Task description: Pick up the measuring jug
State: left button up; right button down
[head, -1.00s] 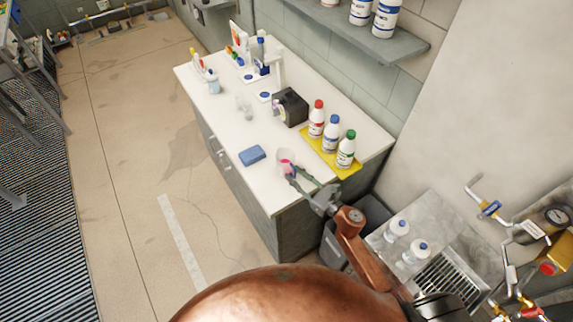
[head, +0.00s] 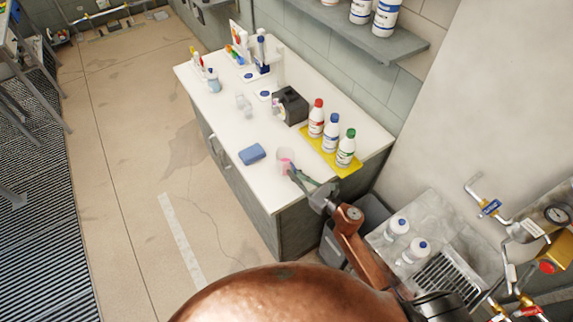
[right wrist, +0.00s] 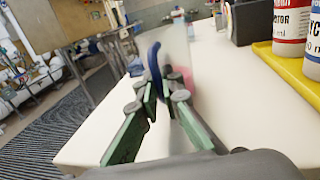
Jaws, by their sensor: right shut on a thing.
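The measuring jug (head: 284,158) is a small clear cup with a pink tint, upright near the front edge of the white worktop. In the right wrist view the jug (right wrist: 178,55) looks translucent, with a dark blue handle (right wrist: 154,60) facing me. My right gripper (head: 293,173) reaches in from the lower right, and its fingers are shut on the jug's handle. The right wrist view shows the fingertips (right wrist: 163,92) close together at the handle's lower part, partly hiding it. I cannot see a gap between jug and worktop. My left gripper is out of view.
A blue sponge (head: 252,154) lies left of the jug. Red-, blue- and green-capped bottles (head: 331,133) stand on a yellow tray (head: 350,170) to the right. A black box (head: 290,106) and a clear vessel (head: 244,104) stand farther back. Bare worktop lies between.

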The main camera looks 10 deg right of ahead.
jog(key=shift+r, duration=0.25)
dwell(0.3)
